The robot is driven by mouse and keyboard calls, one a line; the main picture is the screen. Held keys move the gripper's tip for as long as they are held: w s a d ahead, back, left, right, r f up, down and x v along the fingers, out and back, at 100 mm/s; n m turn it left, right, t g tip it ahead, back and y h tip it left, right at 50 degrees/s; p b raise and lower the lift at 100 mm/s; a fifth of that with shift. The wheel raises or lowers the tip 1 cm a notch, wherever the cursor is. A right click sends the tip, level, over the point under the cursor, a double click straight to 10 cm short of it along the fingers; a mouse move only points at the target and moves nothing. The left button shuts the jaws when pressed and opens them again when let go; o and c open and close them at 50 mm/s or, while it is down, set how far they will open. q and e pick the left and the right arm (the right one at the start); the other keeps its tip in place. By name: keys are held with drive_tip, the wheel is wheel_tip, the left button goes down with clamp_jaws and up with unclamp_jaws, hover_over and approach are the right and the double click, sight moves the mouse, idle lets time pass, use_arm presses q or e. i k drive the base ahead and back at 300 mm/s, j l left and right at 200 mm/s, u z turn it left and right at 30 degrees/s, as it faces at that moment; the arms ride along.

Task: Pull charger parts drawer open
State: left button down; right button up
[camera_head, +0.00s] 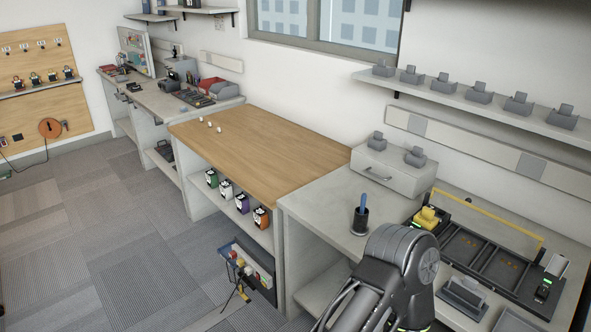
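A light grey drawer box (391,168) stands on the grey counter against the wall, right of centre in the head view. Its front has a curved metal handle (377,175), and the drawer looks shut. Two small grey chargers sit on top of the box. I cannot tell from a label whether this is the charger parts drawer. One dark grey arm of mine rises at the bottom, right of centre, in front of the counter. Neither gripper shows.
A black cup with a blue tool (361,218) stands on the counter in front of the box. A black tray with a yellow bar (483,254) lies to the right. A wooden worktop (262,152) is clear except for small white items. Grey carpet (110,230) is open at left.

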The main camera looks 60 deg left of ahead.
sight(401, 183)
drive_tip(key=u, duration=1.5)
drive_tip(key=j+z, duration=0.15)
drive_tip(key=z, duration=0.25)
drive_tip(key=j+z, duration=0.15)
drive_tip(key=z, duration=0.2)
drive_tip(key=i+j+z, duration=0.1)
drive_tip(key=z, duration=0.3)
drive_tip(key=j+z, duration=0.1)
drive_tip(key=j, duration=0.3)
drive_tip(key=k+j+z, duration=0.15)
drive_tip(key=j, duration=0.25)
drive_tip(key=j+z, duration=0.1)
drive_tip(key=j, duration=0.35)
drive_tip(key=k+j+z, duration=0.1)
drive_tip(key=j, duration=0.3)
drive_tip(key=k+j+z, duration=0.1)
drive_tip(key=j, duration=0.25)
